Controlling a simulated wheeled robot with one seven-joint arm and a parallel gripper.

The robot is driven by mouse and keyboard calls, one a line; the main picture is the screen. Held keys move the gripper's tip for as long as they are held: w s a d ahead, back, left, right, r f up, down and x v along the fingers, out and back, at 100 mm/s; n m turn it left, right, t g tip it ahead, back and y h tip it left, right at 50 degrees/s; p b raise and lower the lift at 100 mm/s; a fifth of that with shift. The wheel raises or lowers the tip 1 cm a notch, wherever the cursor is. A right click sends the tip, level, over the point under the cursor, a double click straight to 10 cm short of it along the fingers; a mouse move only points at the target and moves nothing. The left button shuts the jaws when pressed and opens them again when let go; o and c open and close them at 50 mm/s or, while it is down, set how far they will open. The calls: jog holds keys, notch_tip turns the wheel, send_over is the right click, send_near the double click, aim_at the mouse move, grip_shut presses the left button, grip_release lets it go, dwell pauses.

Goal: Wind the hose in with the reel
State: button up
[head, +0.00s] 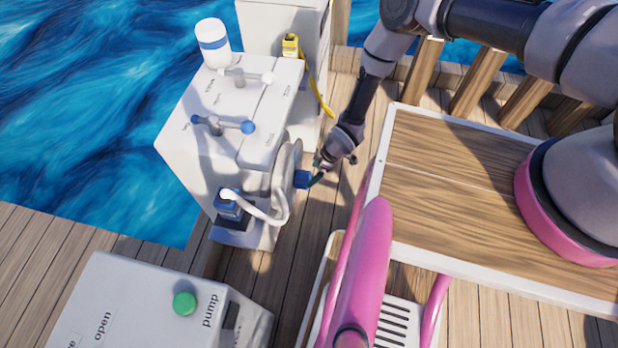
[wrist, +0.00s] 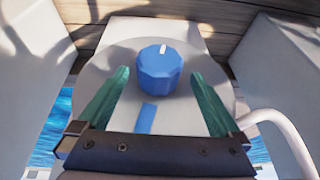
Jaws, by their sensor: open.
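The reel (head: 285,175) is a pale grey disc on the side of a white cabinet, with a blue faceted knob (head: 301,179) at its centre. In the wrist view the reel's disc (wrist: 105,70) fills the middle, and the blue knob (wrist: 160,68) with a white mark stands out from it. My gripper (wrist: 160,95) is open, its green fingers on either side of the knob and apart from it. In the head view my gripper (head: 318,175) is close to the knob. A white hose (head: 262,214) runs from the reel to a blue fitting (head: 228,205); it also shows in the wrist view (wrist: 285,130).
The white cabinet (head: 200,165) carries lever valves with a blue knob (head: 248,127) and a white bottle (head: 213,43). A pump box (head: 130,290) with a green button (head: 184,303) stands at the lower left. A yellow device (head: 291,46) is behind. Wooden deck lies around.

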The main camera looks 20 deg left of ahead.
aim_at(309, 180)
jog(key=x, duration=0.5)
jog(key=c, duration=1.1)
jog(key=shift+s+t, duration=0.3)
jog(key=shift+s, duration=0.05)
jog(key=shift+s+d+f+t, duration=0.1)
jog(key=shift+d+t, duration=0.05)
jog(key=shift+t, duration=0.75)
jog(key=shift+n+t, duration=0.3)
